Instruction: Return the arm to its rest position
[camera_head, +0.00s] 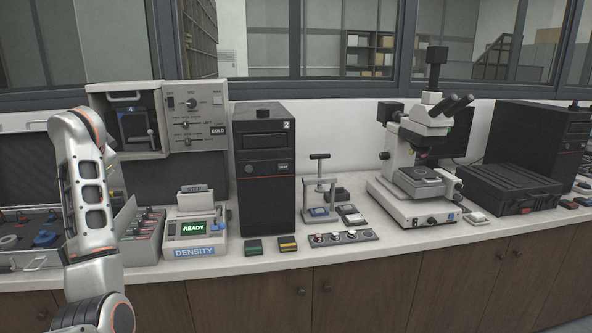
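My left arm (92,200) rises from the lower left edge and bends over at its top, in front of the left end of the bench. Its gripper does not show. No part of my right arm or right gripper shows. A grey box unit (205,118) with dials, sliders and an open-fronted chamber stands at the back left, partly behind my arm. A small press with a T-shaped handle (319,170) stands mid-bench, with a blue piece (319,212) at its base.
A "DENSITY" instrument (194,232) reads READY. A black tower (265,170), a microscope (420,150) and a black case (510,187) stand along the bench. An open case with loose parts (30,262) lies at the left. Small blocks and a button strip (343,238) lie near the front edge.

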